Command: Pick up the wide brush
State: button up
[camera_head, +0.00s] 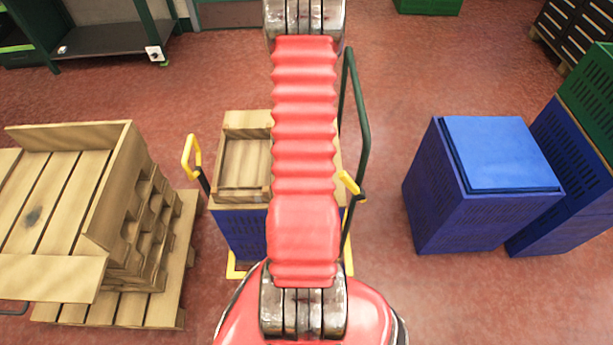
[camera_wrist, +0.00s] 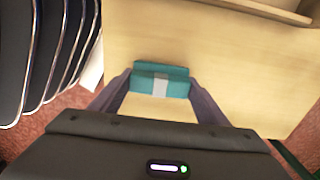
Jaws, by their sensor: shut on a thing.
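In the wrist view, the wide brush (camera_wrist: 146,86) is a teal block with a grey patch in its middle. It sits between the two fingertips of my gripper (camera_wrist: 161,84), which is shut on it, one finger at each end. A pale wooden surface (camera_wrist: 230,60) lies behind and below it. I cannot tell whether the brush touches that surface. Its bristles are not clearly visible. In the head view my own red arm fills the middle, and neither my gripper nor the brush shows.
Dark curved panels with shiny edges (camera_wrist: 42,50) stand close at left in the wrist view. In the head view, a wooden crate (camera_head: 245,120) on a trolley is behind my arm, wooden pallets (camera_head: 60,200) at left, blue crates (camera_head: 500,155) at right. Red floor between is clear.

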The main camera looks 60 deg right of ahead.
jog(key=shift+r, duration=0.15)
notch_tip(320, 180, up, 10)
jog(key=shift+f, duration=0.1)
dwell(0.6)
dwell(0.4)
jog(key=o, duration=0.5)
jog(key=shift+c, duration=0.2)
jog(key=c, duration=0.3)
jog(key=shift+d, duration=0.15)
